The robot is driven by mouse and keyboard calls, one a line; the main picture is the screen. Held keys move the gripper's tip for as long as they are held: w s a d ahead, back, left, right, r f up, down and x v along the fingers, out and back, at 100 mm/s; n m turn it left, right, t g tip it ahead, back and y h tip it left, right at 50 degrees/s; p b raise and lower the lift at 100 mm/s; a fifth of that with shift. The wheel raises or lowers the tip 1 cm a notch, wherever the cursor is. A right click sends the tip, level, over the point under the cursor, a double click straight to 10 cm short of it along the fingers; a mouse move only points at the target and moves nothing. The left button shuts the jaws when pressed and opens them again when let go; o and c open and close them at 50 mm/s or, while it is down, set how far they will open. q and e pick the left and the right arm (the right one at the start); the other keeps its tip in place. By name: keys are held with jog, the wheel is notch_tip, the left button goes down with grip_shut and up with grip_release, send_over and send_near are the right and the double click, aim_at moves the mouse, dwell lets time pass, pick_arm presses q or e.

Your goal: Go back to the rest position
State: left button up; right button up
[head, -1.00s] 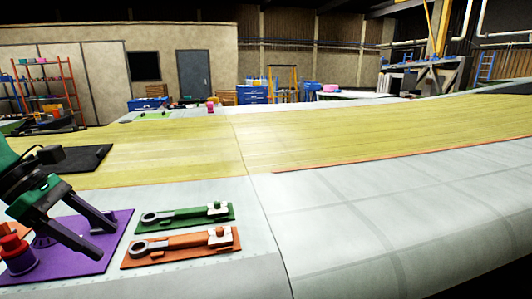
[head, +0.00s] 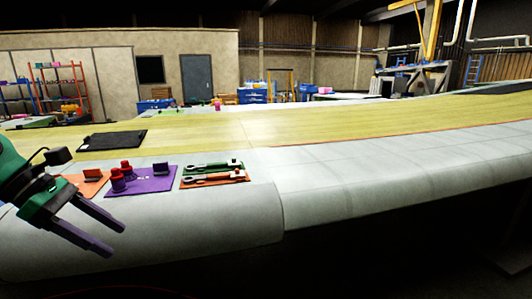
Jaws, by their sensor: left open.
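My left gripper (head: 115,240) comes in from the left edge. Its two dark fingers are apart with nothing between them. It shows in front of the wing's rounded front edge (head: 200,225), clear of the mats. My right gripper is not in view.
On the wing lie a purple mat (head: 145,186) with red knobs (head: 118,180), an orange mat (head: 92,184), a green tool mat (head: 212,168), an orange tool mat (head: 215,179) and a black pad (head: 112,140). Dark open floor (head: 400,260) lies in front of the wing.

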pick_arm(q)
jog(key=w+d+f+n+t+h, duration=0.3)
jog(key=w+f+n+h, duration=0.1)
jog(key=w+f+n, duration=0.3)
jog(key=w+d+f+n+t+h, duration=0.25)
jog(key=w+f+n+t, duration=0.2)
jog(key=w+n, duration=0.35)
jog(key=a+f+n+t+y, duration=0.2)
jog(key=a+f+n+y, duration=0.15)
jog(key=f+n, duration=0.8)
jog(key=a+f+n+t+y, duration=0.3)
jog(key=f+n+y, duration=0.3)
jog(key=f, duration=1)
jog(key=s+a+f+n+g+y, duration=0.1)
jog(key=s+f+n+g+y, duration=0.75)
jog(key=s+f, duration=1.35)
jog(key=s+d+f+n+g+h, duration=0.1)
jog(key=s+f+n, duration=0.1)
jog(key=s, duration=0.6)
jog(key=s+d+f+n+g+h, duration=0.1)
jog(key=s+d+f+n+g, duration=0.1)
jog(key=s+f, duration=0.3)
jog(key=s+d+f+n+g+h, duration=0.1)
jog(key=s+d+f+n+g, duration=0.1)
jog(key=s, duration=0.9)
notch_tip(320, 180, down, 2)
jog(key=shift+f+n, duration=0.25)
jog(key=shift+n, duration=0.45)
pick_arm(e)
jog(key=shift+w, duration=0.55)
